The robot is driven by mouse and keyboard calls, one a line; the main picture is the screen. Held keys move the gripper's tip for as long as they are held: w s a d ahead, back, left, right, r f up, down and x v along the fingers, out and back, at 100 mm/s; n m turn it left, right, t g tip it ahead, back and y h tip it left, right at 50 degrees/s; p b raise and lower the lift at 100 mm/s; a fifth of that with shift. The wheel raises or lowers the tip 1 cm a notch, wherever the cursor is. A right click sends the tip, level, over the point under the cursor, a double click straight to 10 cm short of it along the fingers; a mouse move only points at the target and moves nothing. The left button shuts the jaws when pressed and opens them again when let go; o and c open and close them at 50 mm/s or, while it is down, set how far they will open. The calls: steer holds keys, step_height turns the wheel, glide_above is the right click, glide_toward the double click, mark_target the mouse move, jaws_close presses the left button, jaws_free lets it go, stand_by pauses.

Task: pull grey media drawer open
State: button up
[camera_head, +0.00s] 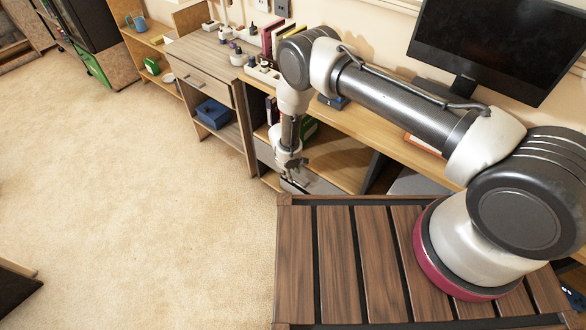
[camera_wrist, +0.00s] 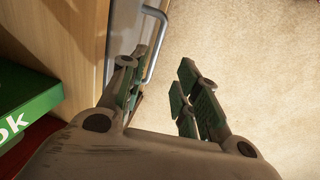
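In the wrist view, a pale grey drawer front (camera_wrist: 119,32) is seen steeply from above, beside a wooden board. A curved silver bar handle (camera_wrist: 161,38) sticks out from it. My gripper (camera_wrist: 163,72) is open, with its fingers apart and pointing toward the handle. The handle's lower end is close to the left finger; I cannot tell whether they touch. In the head view, my gripper (camera_head: 296,182) hangs low at the front of the desk by a grey drawer (camera_head: 320,184). My wrist and fingers hide part of that drawer and its handle.
A slatted wooden top (camera_head: 330,260) carries my arm's base. A grey-topped cabinet with a drawer (camera_head: 198,82) and a blue box (camera_head: 213,114) stands to the left. A monitor (camera_head: 497,45) stands on the desk. A green box (camera_wrist: 25,100) lies near my gripper. Carpet (camera_head: 130,200) is clear.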

steer(key=f, duration=0.2)
steer(key=w+f, duration=0.1)
steer(key=f, duration=0.2)
steer(key=w+d+f, duration=0.1)
steer(key=f, duration=0.1)
steer(key=shift+f, duration=0.35)
jaws_close()
